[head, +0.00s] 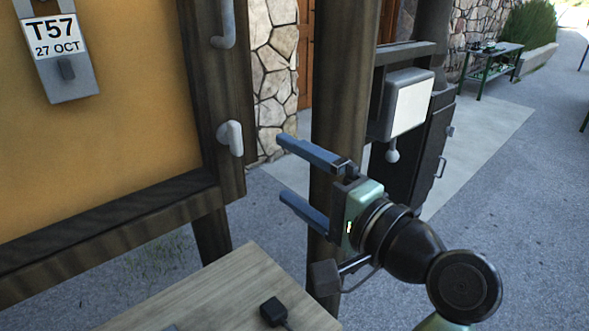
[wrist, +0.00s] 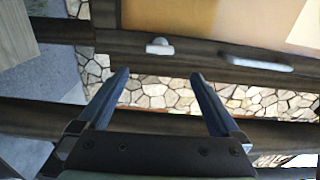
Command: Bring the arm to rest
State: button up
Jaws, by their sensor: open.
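My gripper (head: 306,183) has two blue fingers spread wide apart with nothing between them. In the head view it is raised in front of a dark wooden post and points left toward the board's frame. The wrist view also shows my gripper (wrist: 160,92) open and empty, its fingers pointing toward the frame and the stone wall behind. The fingertips appear apart from the frame and the post, though the exact gap cannot be told.
A framed yellow board (head: 100,130) carries a grey T57 tag (head: 62,60), a white hook (head: 231,137) and a white handle (head: 224,25). A wooden tabletop (head: 215,295) lies below with a small black block (head: 273,311). A white box (head: 405,103) hangs behind the wooden post (head: 338,120).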

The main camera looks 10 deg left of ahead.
jog(key=d+r+n+t+h, duration=0.4)
jog(key=r+t+h, duration=0.3)
jog(key=r, duration=0.5)
jog(key=s+d+r+n+t+h, duration=0.3)
jog(key=s+r+t+h, duration=0.4)
jog(key=s+r, duration=0.6)
jog(key=shift+d+r+t, duration=0.3)
jog(key=shift+r+t, duration=0.2)
jog(key=shift+t, duration=0.7)
